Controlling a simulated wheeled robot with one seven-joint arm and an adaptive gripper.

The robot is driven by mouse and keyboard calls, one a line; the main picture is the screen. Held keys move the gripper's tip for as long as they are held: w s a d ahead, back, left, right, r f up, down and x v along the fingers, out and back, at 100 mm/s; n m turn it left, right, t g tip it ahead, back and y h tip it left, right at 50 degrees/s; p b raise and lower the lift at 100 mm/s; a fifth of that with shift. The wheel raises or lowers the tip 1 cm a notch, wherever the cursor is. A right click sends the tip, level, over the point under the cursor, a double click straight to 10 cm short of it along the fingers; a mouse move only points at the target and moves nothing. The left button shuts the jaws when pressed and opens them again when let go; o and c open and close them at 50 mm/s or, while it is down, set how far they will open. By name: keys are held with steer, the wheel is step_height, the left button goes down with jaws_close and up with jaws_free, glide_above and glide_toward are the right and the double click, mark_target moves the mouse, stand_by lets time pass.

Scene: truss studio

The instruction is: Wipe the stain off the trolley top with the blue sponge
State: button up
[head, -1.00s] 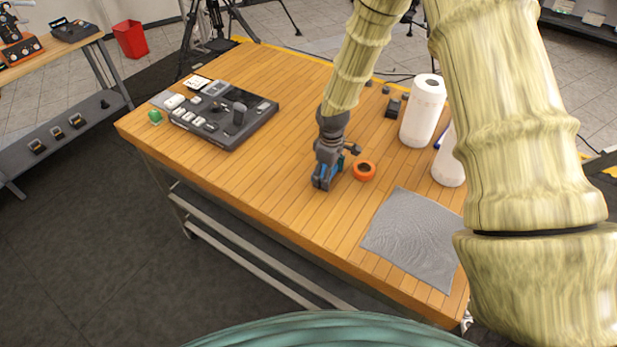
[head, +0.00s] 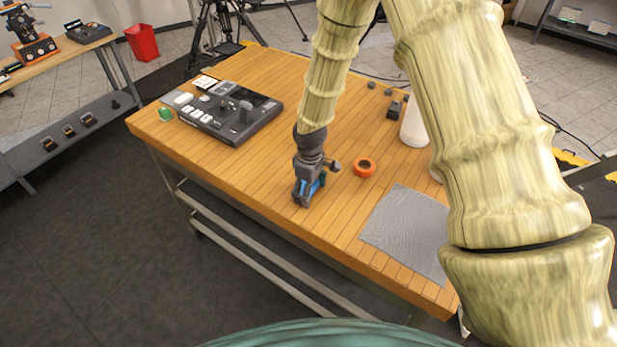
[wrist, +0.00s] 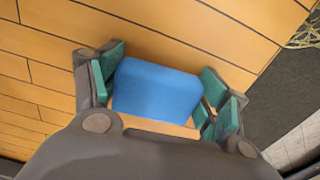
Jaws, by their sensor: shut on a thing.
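The blue sponge (wrist: 158,90) sits between the green-padded fingers of my gripper (wrist: 160,82) in the wrist view. My gripper (head: 307,195) is shut on it, low over the wooden trolley top (head: 280,165), near the front edge. A little of the sponge's blue shows between the fingers in the head view (head: 317,186). The sponge looks at or very close to the wood; I cannot tell whether it touches. No stain can be made out in either view; the gripper and sponge hide the wood beneath them.
An orange tape roll (head: 364,168) stands right of my gripper. A grey cloth (head: 405,232) lies at the front right. A white paper roll (head: 412,130) is partly behind my arm. A dark control panel (head: 232,112) is at the back left. Wood between panel and gripper is clear.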

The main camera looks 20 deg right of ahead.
steer(key=shift+s+a, duration=0.35)
steer(key=shift+s+a+r, duration=0.15)
steer(key=shift+s+a, duration=0.1)
steer(key=shift+a, duration=0.05)
steer(key=r, duration=0.1)
steer(key=r+p, duration=0.1)
steer(key=shift+w+a+r, duration=0.1)
steer(key=shift+a+r, duration=0.1)
steer(key=shift+r, duration=0.1)
steer(key=shift+d+r+p, duration=0.15)
steer(key=shift+r+p, duration=0.3)
steer(key=shift+r, duration=0.1)
steer(key=shift+d+r+p, duration=0.15)
steer(key=shift+r+p, duration=0.3)
steer(key=shift+r, duration=0.1)
steer(key=shift+r+p, duration=0.85)
steer(key=shift+r, duration=0.75)
